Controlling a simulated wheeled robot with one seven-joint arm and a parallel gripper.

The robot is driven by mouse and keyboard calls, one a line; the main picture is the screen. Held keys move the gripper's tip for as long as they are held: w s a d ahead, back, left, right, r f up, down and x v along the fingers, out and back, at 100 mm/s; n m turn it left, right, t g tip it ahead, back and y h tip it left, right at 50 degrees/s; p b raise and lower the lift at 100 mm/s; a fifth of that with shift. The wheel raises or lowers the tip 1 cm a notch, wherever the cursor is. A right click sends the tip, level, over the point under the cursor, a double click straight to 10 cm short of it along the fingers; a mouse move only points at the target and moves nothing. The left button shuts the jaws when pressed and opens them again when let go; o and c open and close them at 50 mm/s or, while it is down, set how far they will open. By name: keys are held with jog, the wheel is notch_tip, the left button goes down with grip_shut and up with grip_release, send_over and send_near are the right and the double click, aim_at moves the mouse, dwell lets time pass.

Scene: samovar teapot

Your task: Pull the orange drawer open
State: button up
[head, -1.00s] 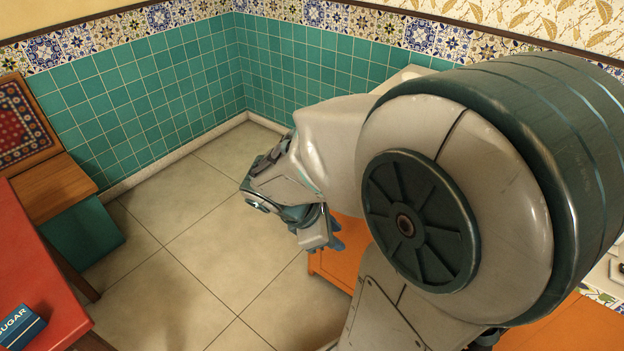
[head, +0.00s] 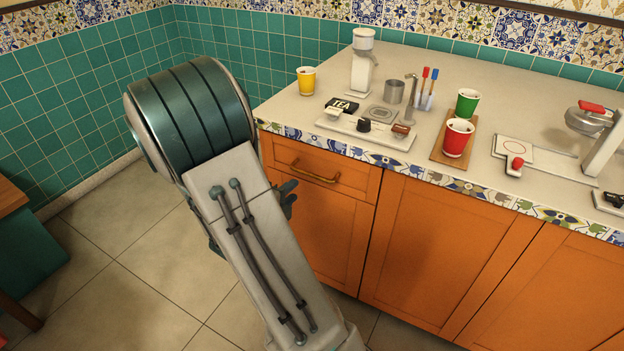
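The orange drawer (head: 350,182) is at the top left of the orange cabinet, under the tiled counter edge. It looks shut, its front level with the cabinet face. Its brass bar handle (head: 316,174) is in plain view with nothing on it. My gripper (head: 288,199) shows only in part, as dark fingers sticking out from behind my arm, left of and below the handle in the picture. It appears apart from the handle. My arm hides the rest of it, so its opening cannot be made out.
The counter (head: 290,108) carries a yellow cup (head: 306,82), a white grinder (head: 362,65), a tray (head: 390,138) with a tea box, and red and green cups on a wooden board (head: 441,153). Orange doors (head: 440,250) run to the right. Tiled floor (head: 130,260) is clear at left.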

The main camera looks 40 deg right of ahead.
aim_at(311, 176)
jog(key=b+x, duration=0.3)
jog(key=x, duration=0.8)
jog(key=shift+d, duration=0.25)
grip_shut()
